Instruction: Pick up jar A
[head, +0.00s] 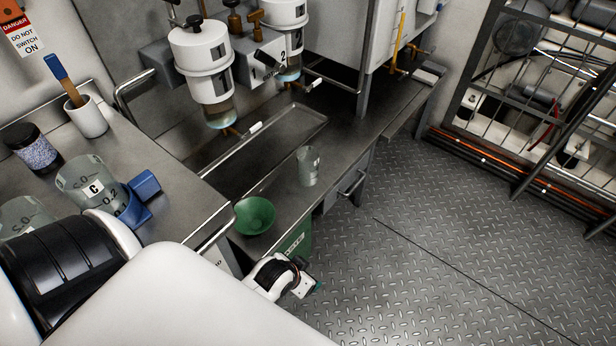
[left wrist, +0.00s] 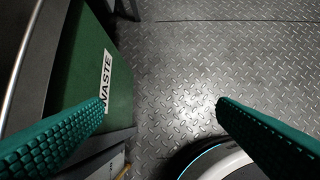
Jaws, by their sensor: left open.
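No label A can be read in these views. A clear glass jar (head: 309,166) stands upright on the steel bench; its dark label is too small to read. A jar marked C (head: 88,180) stands on the left counter, and another clear jar (head: 27,218) is partly hidden by my arm. My left gripper (head: 306,284) is low in front of the bench, beside the green bin and apart from the jars. My right gripper is not in view.
A green bowl (head: 255,215) sits on the bench's near end, above a green WASTE bin (left wrist: 92,80). A blue holder (head: 143,188), a dark-lidded jar (head: 33,147) and a white cup (head: 86,116) occupy the left counter. The plate floor (head: 430,250) is clear.

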